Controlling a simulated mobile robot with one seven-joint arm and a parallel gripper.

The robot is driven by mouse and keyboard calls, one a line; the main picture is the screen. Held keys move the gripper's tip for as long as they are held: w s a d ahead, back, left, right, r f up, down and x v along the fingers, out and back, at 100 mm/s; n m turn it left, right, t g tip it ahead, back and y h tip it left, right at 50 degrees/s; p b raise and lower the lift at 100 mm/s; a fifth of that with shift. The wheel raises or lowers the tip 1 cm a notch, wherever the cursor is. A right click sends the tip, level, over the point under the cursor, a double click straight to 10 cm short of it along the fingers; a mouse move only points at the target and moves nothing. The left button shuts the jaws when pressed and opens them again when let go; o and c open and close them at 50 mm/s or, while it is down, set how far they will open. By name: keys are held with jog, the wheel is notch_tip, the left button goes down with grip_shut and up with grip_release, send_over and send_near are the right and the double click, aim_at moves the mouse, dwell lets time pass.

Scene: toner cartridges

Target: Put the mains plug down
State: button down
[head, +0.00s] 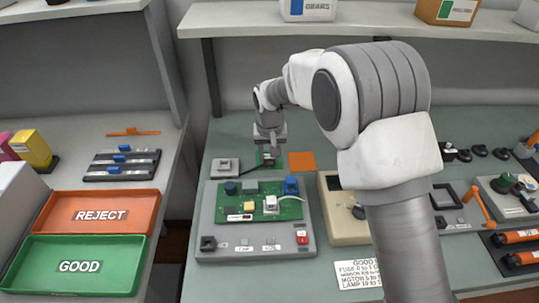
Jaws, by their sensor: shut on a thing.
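My gripper (269,149) is at the back of the work table, pointing down over a small green patch (259,159). It is shut on a small dark thing just below the fingers, which I take to be the mains plug (269,161). The fingers hide most of the plug. I cannot tell whether the plug touches the surface. A pale square socket-like block (225,167) lies to the left of my gripper.
The grey test fixture (210,216) with a green circuit board (246,213) stands in front of my gripper. An orange square (302,161) lies to its right. A beige meter box (347,228) is partly hidden by my arm. REJECT (104,193) and GOOD (77,237) trays stand left.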

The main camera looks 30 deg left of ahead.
jog(key=shift+c, duration=2.3)
grip_release()
jog(key=shift+f, duration=0.15)
notch_tip(320, 180, up, 12)
jog(key=s+d+p, duration=0.1)
jog(key=s, duration=0.1)
